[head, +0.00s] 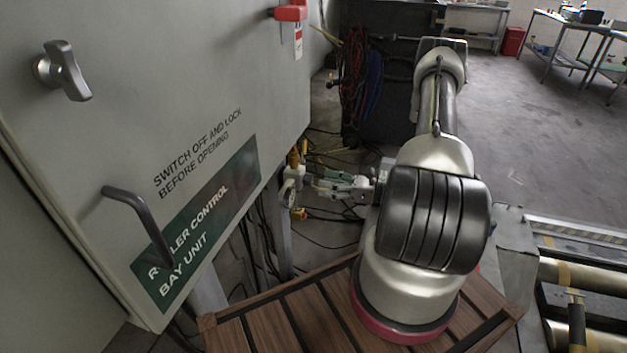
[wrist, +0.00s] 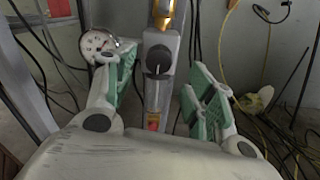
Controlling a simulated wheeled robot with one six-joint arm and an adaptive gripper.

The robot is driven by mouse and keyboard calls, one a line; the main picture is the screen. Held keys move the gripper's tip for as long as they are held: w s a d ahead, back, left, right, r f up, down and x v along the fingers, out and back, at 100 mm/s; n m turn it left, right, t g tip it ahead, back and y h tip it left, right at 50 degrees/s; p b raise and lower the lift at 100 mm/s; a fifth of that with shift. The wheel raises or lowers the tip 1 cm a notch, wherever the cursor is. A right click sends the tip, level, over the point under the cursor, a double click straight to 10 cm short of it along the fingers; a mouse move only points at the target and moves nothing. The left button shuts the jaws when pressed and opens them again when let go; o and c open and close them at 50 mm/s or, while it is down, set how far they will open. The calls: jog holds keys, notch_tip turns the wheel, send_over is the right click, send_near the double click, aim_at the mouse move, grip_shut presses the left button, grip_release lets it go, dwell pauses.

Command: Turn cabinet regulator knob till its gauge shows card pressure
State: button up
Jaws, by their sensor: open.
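The regulator is a grey upright body with a dark round knob (wrist: 158,60) bearing a pale mark near its top. A round white gauge (wrist: 97,43) sits to its left; a reddish needle shows, but the scale is too small to read. My gripper (wrist: 163,78) is open, its green-padded fingers on either side of the knob in the picture. The left finger overlaps the gauge's right edge. Contact with the knob does not show. In the head view my gripper (head: 327,186) is beside the regulator, by the cabinet's right edge. A red-and-white tag (head: 298,42), unreadable, hangs on the cabinet.
The grey cabinet (head: 215,65) fills the left, with a protruding handle (head: 140,215) and a latch (head: 65,70). A slatted wooden platform (head: 290,325) is below my arm. Loose cables (wrist: 265,115) hang and lie around the regulator. Rollers (head: 575,275) are at right.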

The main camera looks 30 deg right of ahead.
aim_at(312, 180)
jog(key=x, duration=0.5)
jog(key=shift+c, duration=0.3)
jog(key=c, duration=1)
jog(key=shift+o, duration=0.2)
